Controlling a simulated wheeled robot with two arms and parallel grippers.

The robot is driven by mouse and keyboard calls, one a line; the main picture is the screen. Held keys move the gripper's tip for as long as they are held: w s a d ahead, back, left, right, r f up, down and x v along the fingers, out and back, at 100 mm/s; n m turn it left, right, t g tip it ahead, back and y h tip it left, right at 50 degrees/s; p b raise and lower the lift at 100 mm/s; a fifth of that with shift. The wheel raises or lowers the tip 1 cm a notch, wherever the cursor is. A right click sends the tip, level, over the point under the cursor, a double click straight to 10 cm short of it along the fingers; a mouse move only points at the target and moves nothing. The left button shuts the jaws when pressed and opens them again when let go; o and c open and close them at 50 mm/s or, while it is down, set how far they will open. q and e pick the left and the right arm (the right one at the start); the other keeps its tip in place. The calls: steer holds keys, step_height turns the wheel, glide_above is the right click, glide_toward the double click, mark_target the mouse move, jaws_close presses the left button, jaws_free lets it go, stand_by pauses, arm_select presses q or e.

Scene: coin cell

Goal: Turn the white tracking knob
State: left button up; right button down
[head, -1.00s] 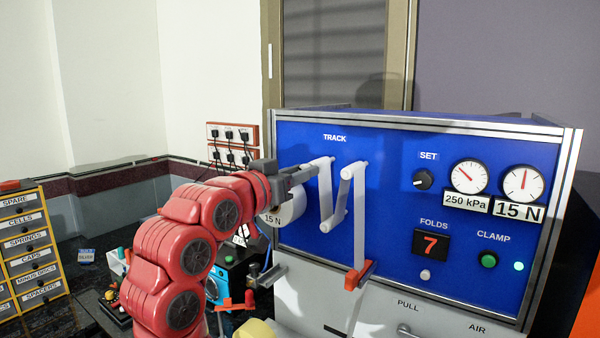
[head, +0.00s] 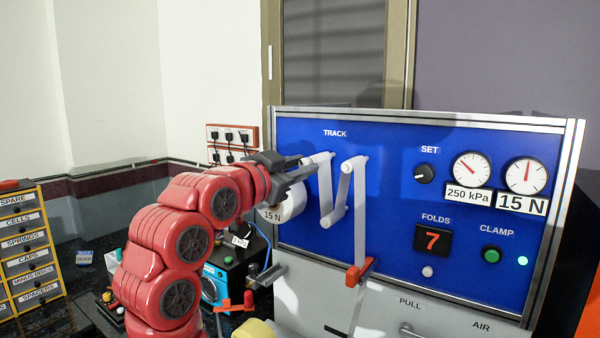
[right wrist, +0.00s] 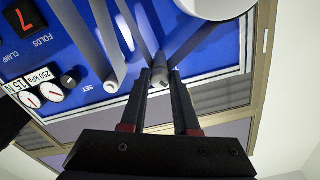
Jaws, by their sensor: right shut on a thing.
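The white tracking knob (right wrist: 160,75) shows as a small pale stub between the fingertips in the right wrist view. In the head view my fingers mostly hide it, just below left of the TRACK label (head: 335,133). My right gripper (head: 304,167) reaches in from the left, close to the blue panel (head: 385,235). In the right wrist view my right gripper (right wrist: 162,82) has its two dark fingers closed on the knob from both sides. My left gripper is not in view.
A white strip (head: 326,195) runs over rollers just right of my fingers. A white roll (head: 292,203) labelled 15 N sits just below them. The SET knob (head: 424,173), gauges (head: 472,170) and folds display (head: 432,240) are farther right. A labelled drawer cabinet (head: 25,240) stands at the left.

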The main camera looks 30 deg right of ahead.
steer(key=m, duration=0.6)
steer(key=shift+b, duration=0.3)
stand_by(0.4)
steer(key=c, duration=0.7)
jaws_free()
steer(key=shift+o, duration=0.2)
steer(key=b+v, duration=0.2)
steer(key=v, duration=1.5)
steer(key=shift+a, duration=0.25)
steer(key=shift+s, duration=0.15)
